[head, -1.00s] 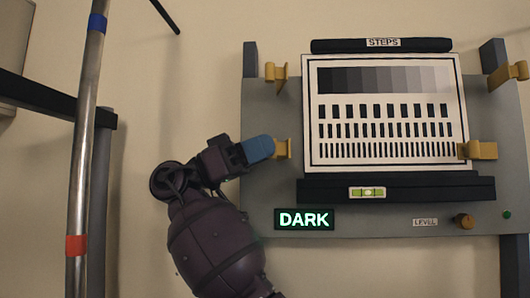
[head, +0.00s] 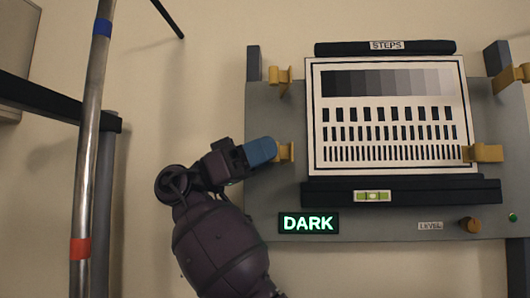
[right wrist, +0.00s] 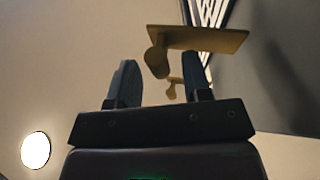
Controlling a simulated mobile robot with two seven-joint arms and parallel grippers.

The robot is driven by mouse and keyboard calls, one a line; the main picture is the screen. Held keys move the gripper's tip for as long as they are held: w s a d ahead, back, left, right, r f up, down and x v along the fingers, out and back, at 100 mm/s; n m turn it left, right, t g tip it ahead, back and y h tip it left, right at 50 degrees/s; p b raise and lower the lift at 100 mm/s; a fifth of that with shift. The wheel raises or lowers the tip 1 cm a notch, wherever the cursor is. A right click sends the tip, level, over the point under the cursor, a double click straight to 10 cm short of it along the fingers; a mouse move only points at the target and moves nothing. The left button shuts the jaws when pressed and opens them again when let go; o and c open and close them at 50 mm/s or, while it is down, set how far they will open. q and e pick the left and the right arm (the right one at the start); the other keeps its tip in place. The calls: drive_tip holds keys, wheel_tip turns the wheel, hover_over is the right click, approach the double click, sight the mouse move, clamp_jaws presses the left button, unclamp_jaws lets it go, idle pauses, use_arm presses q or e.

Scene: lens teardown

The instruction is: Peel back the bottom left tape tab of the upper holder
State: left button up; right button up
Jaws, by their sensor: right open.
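The grey holder board (head: 262,205) on the wall carries a white test chart (head: 318,120) with a grey step row and black bars. The yellow bottom left tape tab (head: 286,152) is at the chart's lower left edge. My right gripper (head: 264,151), with blue fingers, is open right at this tab and partly covers it. In the right wrist view the fingers (right wrist: 162,84) stand apart; the tab (right wrist: 195,38) crosses in front of the right finger, its curled end toward the gap. Whether they touch is unclear. My left gripper is out of view.
Other yellow tabs sit at top left (head: 281,79), top right (head: 508,78) and bottom right (head: 484,153). Below the chart are a ledge with a level (head: 373,196), a lit DARK sign (head: 308,223) and a knob (head: 470,225). A metal pole (head: 91,150) stands left.

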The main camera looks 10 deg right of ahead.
drive_tip(key=shift+a, duration=0.1)
drive_tip(key=b+v, duration=0.1)
drive_tip(key=v, duration=0.6)
drive_tip(key=shift+b, duration=0.35)
drive_tip(key=shift+a+f, duration=0.1)
drive_tip(key=shift+f, duration=0.05)
